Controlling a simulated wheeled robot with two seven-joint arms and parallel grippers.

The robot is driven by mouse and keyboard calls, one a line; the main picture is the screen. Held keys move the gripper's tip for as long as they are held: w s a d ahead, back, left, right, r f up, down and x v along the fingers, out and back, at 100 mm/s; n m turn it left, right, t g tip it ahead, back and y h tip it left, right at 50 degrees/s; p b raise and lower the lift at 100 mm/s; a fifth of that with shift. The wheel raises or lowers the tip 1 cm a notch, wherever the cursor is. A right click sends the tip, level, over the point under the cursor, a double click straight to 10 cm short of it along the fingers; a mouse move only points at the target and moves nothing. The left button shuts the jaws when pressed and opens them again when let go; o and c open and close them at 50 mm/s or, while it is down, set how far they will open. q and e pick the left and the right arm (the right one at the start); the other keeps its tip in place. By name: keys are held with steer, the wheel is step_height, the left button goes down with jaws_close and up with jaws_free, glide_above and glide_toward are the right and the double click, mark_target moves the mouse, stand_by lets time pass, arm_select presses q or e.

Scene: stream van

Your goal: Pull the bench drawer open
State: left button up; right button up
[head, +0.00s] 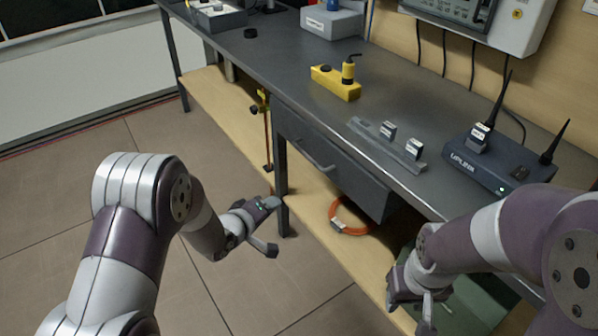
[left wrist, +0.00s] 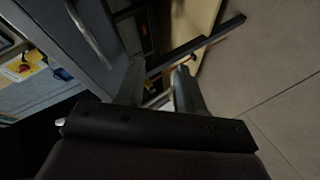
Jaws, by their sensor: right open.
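The bench drawer (head: 345,178) is a dark grey box under the front edge of the workbench (head: 300,75), and it looks shut. Its bar handle (head: 316,156) is on the front face; a handle bar (left wrist: 90,35) also shows at the upper left of the left wrist view. My left gripper (head: 272,226) is open and empty, in front of the drawer and lower left of the handle, apart from it. Its two fingers show spread in the left wrist view (left wrist: 158,88). My right gripper (head: 412,305) is open, low at the right by the lower shelf, with nothing visible in it.
On the bench are a yellow block (head: 336,84), a grey rail with small modules (head: 385,143) and a router with antennas (head: 497,160). A bench leg (head: 282,185) stands close to my left gripper. An orange cable coil (head: 347,222) lies on the lower shelf. The floor at left is clear.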

mark_target(307, 158)
arm_select(q)
step_height(307, 158, up, 6)
steer(key=w+d+n+t+h, duration=0.2)
steer(key=w+d+n+h, duration=0.1)
steer(key=shift+n, duration=0.4)
steer(key=b+x, duration=0.1)
steer(key=x, duration=0.3)
steer(key=b+x, duration=0.1)
steer(key=x, duration=0.2)
steer(key=r+b+x, duration=0.1)
steer(key=x, duration=0.3)
steer(key=shift+w+d, duration=0.1)
steer(key=shift+w, duration=0.3)
jaws_close()
arm_select(e)
steer(key=f, duration=0.2)
steer(key=shift+w+f, duration=0.25)
steer(key=shift+f, duration=0.15)
